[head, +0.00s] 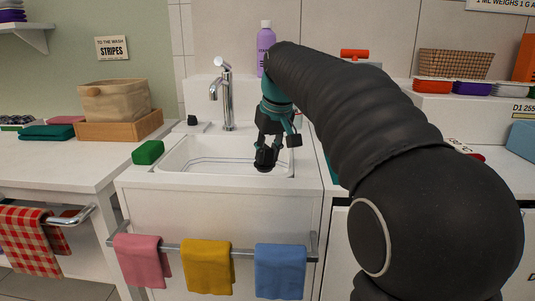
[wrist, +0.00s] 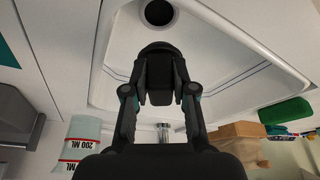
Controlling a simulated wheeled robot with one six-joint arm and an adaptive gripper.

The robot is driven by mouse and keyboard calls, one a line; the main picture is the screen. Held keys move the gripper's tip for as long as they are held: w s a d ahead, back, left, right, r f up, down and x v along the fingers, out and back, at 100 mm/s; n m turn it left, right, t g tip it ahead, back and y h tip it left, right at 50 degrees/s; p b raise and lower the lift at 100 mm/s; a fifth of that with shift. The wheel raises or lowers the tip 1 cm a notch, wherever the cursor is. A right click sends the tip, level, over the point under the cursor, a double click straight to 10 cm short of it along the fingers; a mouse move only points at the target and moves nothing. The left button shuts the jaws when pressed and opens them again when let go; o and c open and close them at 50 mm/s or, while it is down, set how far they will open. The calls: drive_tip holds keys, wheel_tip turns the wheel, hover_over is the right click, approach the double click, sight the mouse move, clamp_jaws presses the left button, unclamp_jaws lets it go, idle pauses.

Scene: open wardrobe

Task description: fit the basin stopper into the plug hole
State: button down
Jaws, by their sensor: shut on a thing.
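My gripper (head: 266,154) is over the right part of the white basin (head: 178,165), pointing down. In the wrist view, my gripper (wrist: 160,82) is shut on the black stopper (wrist: 154,47), whose rounded edge shows just beyond the fingertips. The dark round plug hole (wrist: 159,12) is open at the top of the wrist view. The stopper appears beside it, apart from it in the picture; its height above the basin floor is hard to tell. In the head view the gripper hides much of the stopper and the hole cannot be made out clearly.
A chrome tap (head: 227,98) stands behind the basin, with a purple bottle (head: 265,48) to its right. A green sponge (head: 148,152) lies on the basin's left rim. A marked measuring cup (wrist: 82,140) shows in the wrist view. Towels hang on the front rail (head: 222,252).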

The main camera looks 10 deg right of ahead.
drive_tip(key=shift+s, duration=0.1)
drive_tip(key=shift+s, duration=0.15)
drive_tip(key=shift+f+b, duration=1.95)
drive_tip(key=shift+f, duration=0.95)
drive_tip(key=shift+p, duration=0.5)
drive_tip(key=shift+f+b, duration=0.95)
drive_tip(key=shift+f, duration=0.35)
drive_tip(key=c, duration=0.9)
unclamp_jaws()
drive_tip(key=shift+o, duration=0.2)
